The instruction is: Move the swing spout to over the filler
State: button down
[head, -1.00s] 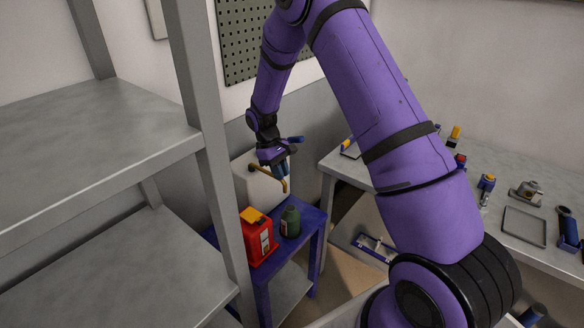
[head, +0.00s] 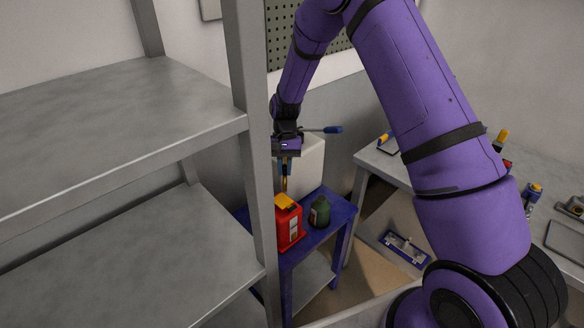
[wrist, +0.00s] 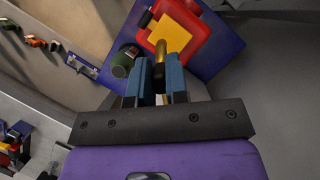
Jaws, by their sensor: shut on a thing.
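The swing spout (head: 285,184) is a thin brass pipe hanging down by the white tank (head: 312,162). My gripper (head: 287,172) is shut on it; in the wrist view the brass pipe (wrist: 160,52) shows between the blue fingers (wrist: 160,84). The red can (head: 291,226) stands on the blue table, with a yellow top (head: 286,201) that appears to be the filler. In the head view the spout's lower end lines up with the yellow top. In the wrist view its tip overlaps the edge of the yellow top (wrist: 177,34). The height gap cannot be told.
A dark green bottle (head: 319,211) stands right of the red can on the blue table (head: 339,212). A blue-handled lever (head: 333,129) sticks out right beside my gripper. A grey shelf post (head: 255,150) stands close on the left. A workbench (head: 372,158) is on the right.

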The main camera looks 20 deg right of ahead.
jog(key=shift+w+a+m, duration=0.15)
jog(key=shift+a+m, duration=0.15)
jog(key=shift+a, duration=0.05)
dwell(0.3)
jog(key=c, duration=1.1)
grip_release()
jog(key=v, duration=1)
jog(key=shift+w+d+r, duration=0.1)
jog(key=shift+d+r, duration=0.05)
jog(key=shift+r, duration=0.25)
